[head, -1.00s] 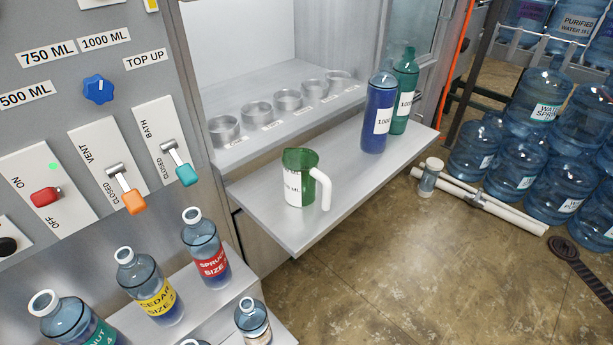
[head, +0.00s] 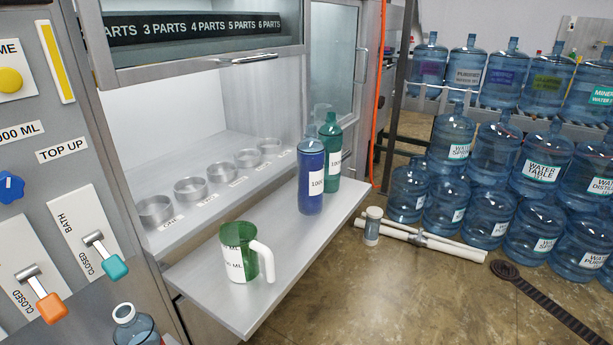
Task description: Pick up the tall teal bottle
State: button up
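The tall teal bottle (head: 331,150) stands upright at the far right end of the metal shelf (head: 226,302), in the head view. It is dark green-teal with a white label and a narrow neck. A blue bottle (head: 311,176) with a white label stands just in front of it and to its left, hiding part of its left side. A green jug (head: 239,251) with a white handle and white label stands nearer on the same shelf. My gripper is not in view.
Metal cups (head: 190,189) line the recess behind the shelf. A control panel with levers (head: 104,255) is at left. Large water jugs (head: 491,163) stack at right. A white pipe (head: 428,241) and a dark strap (head: 548,301) lie on the floor, which is otherwise open in front.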

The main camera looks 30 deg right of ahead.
aim_at(331, 134)
jog(key=i+l, duration=0.5)
jog(key=i+l+z, duration=0.15)
jog(key=i+l, duration=0.3)
jog(key=i, duration=0.15)
